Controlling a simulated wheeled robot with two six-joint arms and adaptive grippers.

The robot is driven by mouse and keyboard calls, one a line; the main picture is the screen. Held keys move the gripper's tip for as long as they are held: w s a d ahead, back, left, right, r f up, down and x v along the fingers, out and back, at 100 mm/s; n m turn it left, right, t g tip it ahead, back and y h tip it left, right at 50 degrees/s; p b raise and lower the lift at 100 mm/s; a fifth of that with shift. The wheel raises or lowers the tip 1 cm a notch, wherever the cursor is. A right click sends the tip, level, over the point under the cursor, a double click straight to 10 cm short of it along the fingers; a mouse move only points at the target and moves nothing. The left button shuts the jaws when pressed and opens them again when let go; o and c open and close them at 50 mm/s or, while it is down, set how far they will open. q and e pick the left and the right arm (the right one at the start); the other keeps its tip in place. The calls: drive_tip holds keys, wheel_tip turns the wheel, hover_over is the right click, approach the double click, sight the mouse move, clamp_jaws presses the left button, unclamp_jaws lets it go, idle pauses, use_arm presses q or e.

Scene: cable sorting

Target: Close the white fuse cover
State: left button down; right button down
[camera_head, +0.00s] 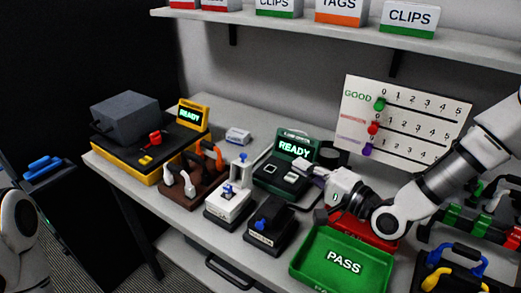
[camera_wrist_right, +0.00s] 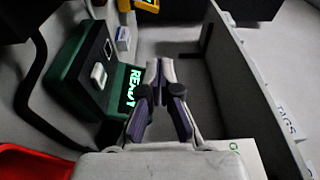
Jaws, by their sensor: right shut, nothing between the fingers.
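The green tester (camera_head: 270,178) with a lit READY screen stands mid-table; it also shows in the right wrist view (camera_wrist_right: 75,80). A small white square piece (camera_head: 299,170) sits on its top; it also shows in the wrist view (camera_wrist_right: 98,75). I cannot tell for sure whether this piece is the fuse cover, or whether it is open. My right gripper (camera_head: 307,166) is beside the tester's right side, near the screen. In the wrist view its fingertips (camera_wrist_right: 160,70) are together and empty, apart from the white piece. My left gripper is out of view.
A white fixture (camera_head: 228,206) and a black fixture (camera_head: 268,237) stand in front of the tester. A green PASS tray (camera_head: 343,262) and a red tray (camera_head: 362,227) lie at front right. A board with numbered rows (camera_head: 430,115) is behind. A yellow-black station (camera_head: 150,145) stands left.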

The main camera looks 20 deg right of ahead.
sight(241, 169)
drive_tip(key=x, duration=0.8)
drive_tip(key=shift+w+a+f, duration=0.1)
drive_tip(key=shift+w, duration=0.05)
use_arm(q)
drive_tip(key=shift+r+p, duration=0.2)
drive_tip(key=shift+p, duration=0.1)
use_arm(e)
drive_tip(key=a, duration=0.4)
drive_tip(key=shift+a, duration=0.2)
